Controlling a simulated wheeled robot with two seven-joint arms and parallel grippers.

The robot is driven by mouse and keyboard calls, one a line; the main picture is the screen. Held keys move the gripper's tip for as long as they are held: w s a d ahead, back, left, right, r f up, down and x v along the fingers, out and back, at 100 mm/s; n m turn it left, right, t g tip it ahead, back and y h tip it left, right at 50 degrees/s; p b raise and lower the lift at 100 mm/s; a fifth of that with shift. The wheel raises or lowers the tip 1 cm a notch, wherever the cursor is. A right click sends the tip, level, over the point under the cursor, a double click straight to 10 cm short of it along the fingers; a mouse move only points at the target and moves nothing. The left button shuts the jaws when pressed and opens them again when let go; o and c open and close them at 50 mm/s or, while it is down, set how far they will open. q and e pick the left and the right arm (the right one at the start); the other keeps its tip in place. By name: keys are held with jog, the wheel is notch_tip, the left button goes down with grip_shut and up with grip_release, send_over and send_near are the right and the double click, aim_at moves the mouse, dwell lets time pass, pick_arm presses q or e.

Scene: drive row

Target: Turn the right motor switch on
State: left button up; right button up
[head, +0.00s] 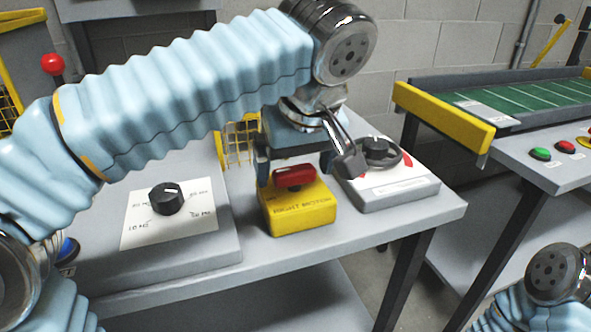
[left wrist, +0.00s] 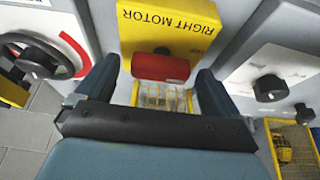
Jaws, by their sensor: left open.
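The right motor switch is a yellow box (head: 296,209) with a red handle (head: 294,177) on top, standing on the grey table between a dial and a handwheel unit. In the left wrist view the yellow box (left wrist: 165,25) reads "RIGHT MOTOR", and its red handle (left wrist: 160,68) lies crosswise. My left gripper (head: 296,172) is open, with one finger on each side of the red handle. In the left wrist view the left gripper (left wrist: 158,85) shows gaps between its fingers and the handle. My right gripper is not in view; only part of my right arm shows at lower right.
A black dial knob (head: 167,199) on a white plate stands left of the switch. A handwheel (head: 378,152) on a grey and white box stands close on its right. A conveyor (head: 520,105) with a green button (head: 540,154) and a red button (head: 565,147) is farther right.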

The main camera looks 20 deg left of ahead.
pick_arm(q)
jog(key=shift+f, duration=0.2)
jog(key=shift+c, duration=0.3)
jog(key=c, duration=1)
